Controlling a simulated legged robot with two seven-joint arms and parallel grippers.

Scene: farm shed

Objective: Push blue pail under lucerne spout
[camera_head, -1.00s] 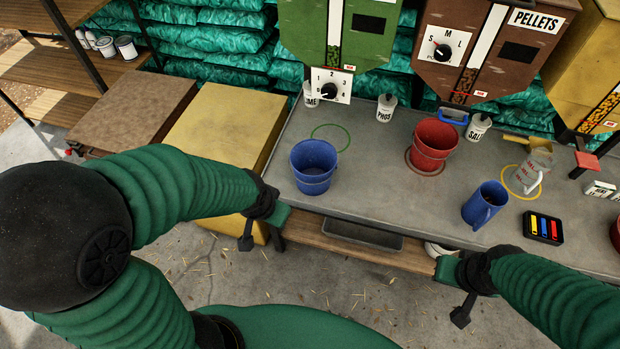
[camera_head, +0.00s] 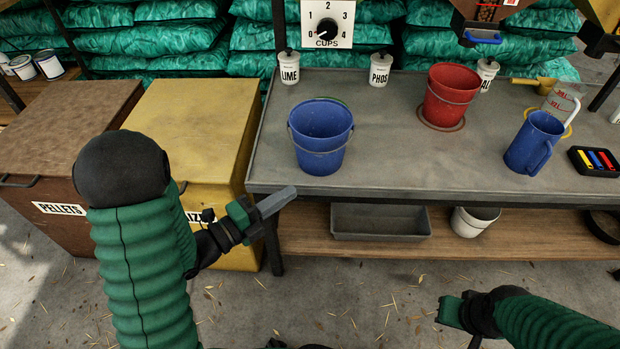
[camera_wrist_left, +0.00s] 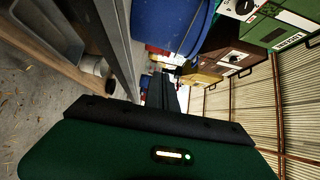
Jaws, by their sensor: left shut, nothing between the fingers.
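The blue pail (camera_head: 321,140) stands upright near the left front of the grey bench top, its wire handle hanging at the front. A bit of the green ring (camera_head: 334,100) shows behind its rim; the pail hides the rest. The dial plate marked CUPS (camera_head: 327,25) hangs behind it; the spout is out of the head view. My left gripper (camera_head: 277,202) is shut and empty at the bench's front edge, in front and left of the pail, apart from it. The wrist view shows the pail (camera_wrist_left: 172,22) and green hopper (camera_wrist_left: 285,32). My right gripper (camera_head: 447,312) is low, away from the bench; its jaws are unclear.
A red pail (camera_head: 447,96) stands on its ring to the right, with a blue jug (camera_head: 533,143) beyond. A yellow bin (camera_head: 200,110) is left of the bench. Bench top between the pails is clear.

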